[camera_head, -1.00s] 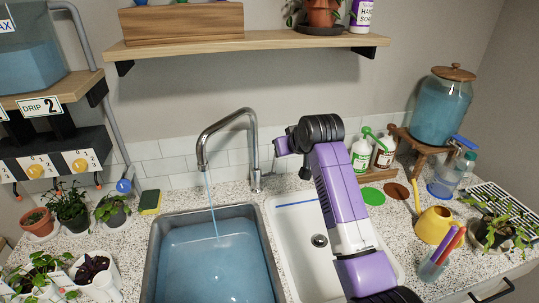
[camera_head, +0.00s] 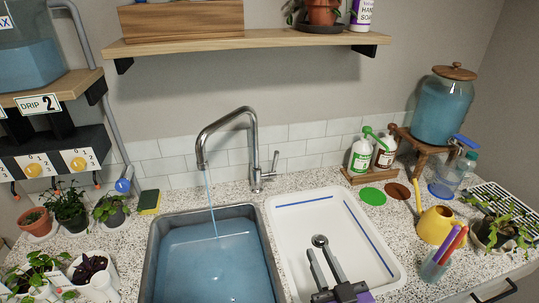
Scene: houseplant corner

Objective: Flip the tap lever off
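The chrome tap (camera_head: 255,150) stands behind the two sinks, its spout bent over the left grey basin. A thin blue stream of water (camera_head: 210,195) runs from the spout into that basin (camera_head: 153,262), which holds blue water. The tap lever (camera_head: 274,163) is a thin handle on the right side of the tap's base, pointing up and slightly right. My gripper (camera_head: 319,254) is low over the white right basin (camera_head: 290,225), well below and right of the lever in the picture. Its two grey fingers are apart with nothing between them.
Two soap bottles (camera_head: 361,152) stand on a tray right of the tap, with a green disc (camera_head: 373,196) in front. A yellow watering can (camera_head: 435,225) is further right. A wooden shelf (camera_head: 245,46) hangs above. Potted plants (camera_head: 67,205) are at the left.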

